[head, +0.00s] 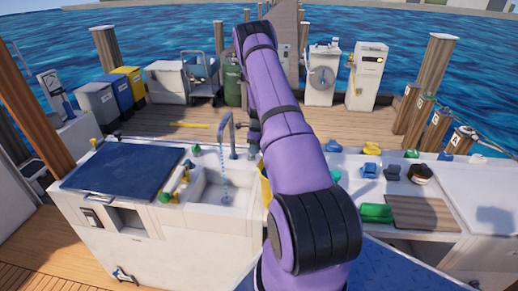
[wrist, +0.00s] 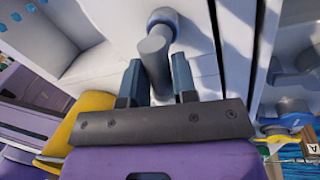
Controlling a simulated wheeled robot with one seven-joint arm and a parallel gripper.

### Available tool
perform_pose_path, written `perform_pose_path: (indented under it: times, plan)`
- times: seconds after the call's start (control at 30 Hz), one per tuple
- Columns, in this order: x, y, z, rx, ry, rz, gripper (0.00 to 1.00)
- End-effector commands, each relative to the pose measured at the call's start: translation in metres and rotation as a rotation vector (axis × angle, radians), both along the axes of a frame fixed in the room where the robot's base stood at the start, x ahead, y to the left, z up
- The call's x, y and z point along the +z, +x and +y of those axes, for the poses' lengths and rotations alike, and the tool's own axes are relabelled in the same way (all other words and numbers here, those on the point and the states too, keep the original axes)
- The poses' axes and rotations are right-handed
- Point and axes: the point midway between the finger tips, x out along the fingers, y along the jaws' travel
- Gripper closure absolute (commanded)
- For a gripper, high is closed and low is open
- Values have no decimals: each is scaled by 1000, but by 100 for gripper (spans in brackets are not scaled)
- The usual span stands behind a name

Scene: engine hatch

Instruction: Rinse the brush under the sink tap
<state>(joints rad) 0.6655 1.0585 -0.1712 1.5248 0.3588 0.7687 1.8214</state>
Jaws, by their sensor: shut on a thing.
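In the head view the white sink (head: 237,196) sits in the counter. Its grey curved tap (head: 228,120) stands behind the basin, and a thin blue stream of water (head: 225,170) falls from it into the basin. My gripper (wrist: 158,82) in the wrist view has its two dark fingers closed on either side of a grey cylindrical bar (wrist: 155,62). The bar runs to a rounded grey fitting against a white surface. I cannot tell whether this is a tap lever or part of the brush. In the head view my arm mostly hides the gripper. I cannot single out the brush.
A dark blue hatch cover (head: 122,168) lies left of the sink. Small green and yellow items (head: 167,197) stand beside the basin. A green object (head: 377,212) and a brown board (head: 422,213) lie right of my arm. A yellow object (wrist: 90,115) is beside the gripper.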

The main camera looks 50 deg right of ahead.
Motion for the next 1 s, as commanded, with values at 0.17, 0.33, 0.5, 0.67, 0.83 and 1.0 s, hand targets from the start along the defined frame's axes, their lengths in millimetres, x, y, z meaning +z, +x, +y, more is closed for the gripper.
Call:
perform_pose_path:
  times: [0.17,0.33,0.5,0.67,0.83,1.0]
  plan:
    - [0,1,4,-43,6,0,100]
    - [0,0,4,-44,6,0,100]
    - [0,0,4,-43,6,0,53]
    - [0,0,3,-43,4,-1,51]
    - [1,1,2,-44,3,-1,51]
    - [18,2,-2,-43,1,-1,51]
